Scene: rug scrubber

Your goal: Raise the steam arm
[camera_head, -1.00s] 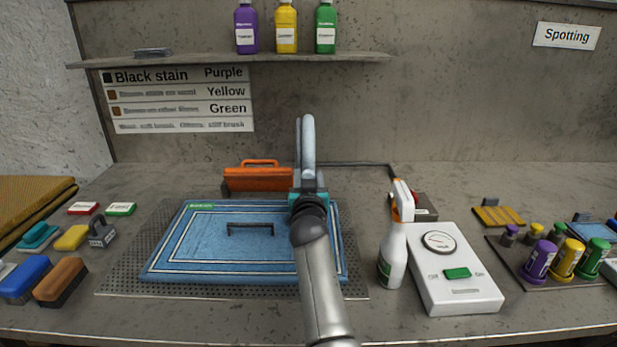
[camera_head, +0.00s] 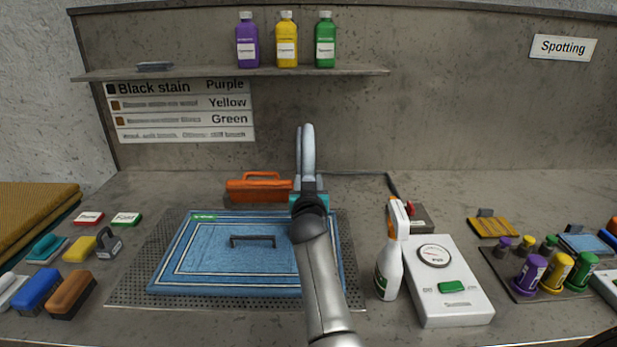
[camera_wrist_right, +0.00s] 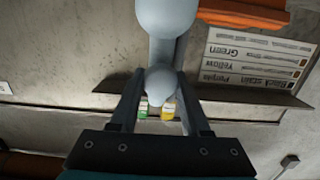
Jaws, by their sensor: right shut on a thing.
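The steam arm (camera_head: 307,150) looks like a pale grey-blue rounded rod standing up at the end of my right arm, in the middle of the head view. My right gripper (camera_head: 308,190) is shut on it; my arm and wrist hide its lower part. In the right wrist view the steam arm (camera_wrist_right: 163,50) shows as rounded grey-blue pieces, with a rounded end between the two dark fingers of my right gripper (camera_wrist_right: 160,100). My left gripper is not in view.
A blue rug (camera_head: 220,265) with a dark handle lies on a perforated plate (camera_head: 125,290). An orange tool (camera_head: 258,187) sits behind it. A spray bottle (camera_head: 389,260) and white control box (camera_head: 450,290) stand right. Bottles (camera_head: 286,45) line the shelf above.

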